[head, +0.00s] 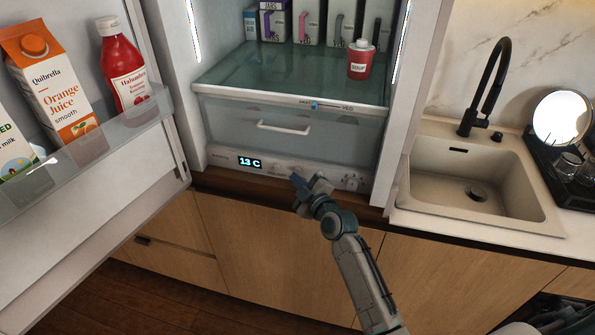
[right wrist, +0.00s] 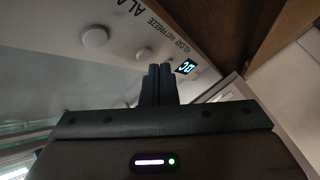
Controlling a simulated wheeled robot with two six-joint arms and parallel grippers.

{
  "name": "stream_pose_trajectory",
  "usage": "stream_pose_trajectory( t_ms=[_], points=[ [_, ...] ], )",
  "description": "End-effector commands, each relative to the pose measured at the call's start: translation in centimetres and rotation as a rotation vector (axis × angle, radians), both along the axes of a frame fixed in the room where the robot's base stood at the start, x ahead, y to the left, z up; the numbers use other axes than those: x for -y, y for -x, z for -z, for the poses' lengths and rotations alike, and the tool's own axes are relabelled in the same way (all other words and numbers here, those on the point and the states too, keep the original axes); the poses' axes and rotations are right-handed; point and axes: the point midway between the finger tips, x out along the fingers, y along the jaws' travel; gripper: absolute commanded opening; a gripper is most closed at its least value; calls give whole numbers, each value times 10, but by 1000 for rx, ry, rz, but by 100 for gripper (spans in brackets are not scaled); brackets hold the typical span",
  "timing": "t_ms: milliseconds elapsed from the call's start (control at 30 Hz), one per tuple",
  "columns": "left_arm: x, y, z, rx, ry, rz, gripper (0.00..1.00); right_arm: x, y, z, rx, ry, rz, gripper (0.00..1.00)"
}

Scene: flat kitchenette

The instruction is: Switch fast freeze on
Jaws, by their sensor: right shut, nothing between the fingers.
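The control panel (head: 225,159) runs along the bottom of the open fridge, below the drawer. Its lit display (head: 250,162) reads 13 C; the display also shows upside down in the right wrist view (right wrist: 185,67). My right gripper (head: 298,182) is shut and empty, with its fingertips at the panel's middle and covering part of it. In the right wrist view the fingertips (right wrist: 160,70) are close to a small round button (right wrist: 143,53), near lettering that includes "FREEZE". I cannot tell whether they touch it. A larger round knob (right wrist: 94,37) is farther left. My left gripper is not in view.
The open fridge door (head: 90,195) holds a juice carton (head: 55,90) and a ketchup bottle (head: 122,70). A sink (head: 520,200) is at the right.

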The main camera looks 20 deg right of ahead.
Motion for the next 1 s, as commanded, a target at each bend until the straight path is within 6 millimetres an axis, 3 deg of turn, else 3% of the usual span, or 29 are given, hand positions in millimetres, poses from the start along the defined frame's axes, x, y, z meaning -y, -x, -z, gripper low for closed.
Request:
stream_pose_trajectory(
  t_ms=[233,1000],
  points=[
    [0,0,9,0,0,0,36,5,-6,1,0,2,0,0],
    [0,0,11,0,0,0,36,7,-10,0,0,1,0,0]
  ],
)
